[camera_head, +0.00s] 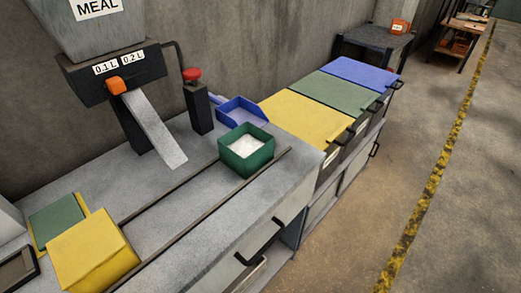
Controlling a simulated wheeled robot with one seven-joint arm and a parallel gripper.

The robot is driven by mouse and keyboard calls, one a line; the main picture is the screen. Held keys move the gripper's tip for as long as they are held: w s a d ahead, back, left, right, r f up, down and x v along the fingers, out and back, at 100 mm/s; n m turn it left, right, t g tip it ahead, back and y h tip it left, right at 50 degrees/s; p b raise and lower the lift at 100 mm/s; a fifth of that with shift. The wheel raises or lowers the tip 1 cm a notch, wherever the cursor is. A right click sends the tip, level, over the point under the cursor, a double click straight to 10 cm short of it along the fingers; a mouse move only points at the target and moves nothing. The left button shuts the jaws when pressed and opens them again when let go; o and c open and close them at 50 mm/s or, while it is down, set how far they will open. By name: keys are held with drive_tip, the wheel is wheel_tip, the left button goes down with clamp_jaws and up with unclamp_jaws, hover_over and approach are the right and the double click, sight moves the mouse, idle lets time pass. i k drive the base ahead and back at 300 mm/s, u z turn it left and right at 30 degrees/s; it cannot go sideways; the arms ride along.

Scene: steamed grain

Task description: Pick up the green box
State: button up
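The green box (245,158) is a small open-topped box with white grain (247,146) inside. It stands upright on the grey counter, right of the dispenser's chute and near a dark groove. My gripper is not in view.
A blue scoop-like tray (242,112) sits just behind the green box. The meal dispenser has an orange knob (116,86) and a grey chute (155,130); a red-topped post (192,75) stands beside it. A yellow box (93,251) is at front left. Lidded bins (305,115) stand right.

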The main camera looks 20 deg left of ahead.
sight(246, 149)
drive_tip(key=k, duration=1.15)
drive_tip(key=u, duration=0.45)
drive_tip(key=i, duration=1)
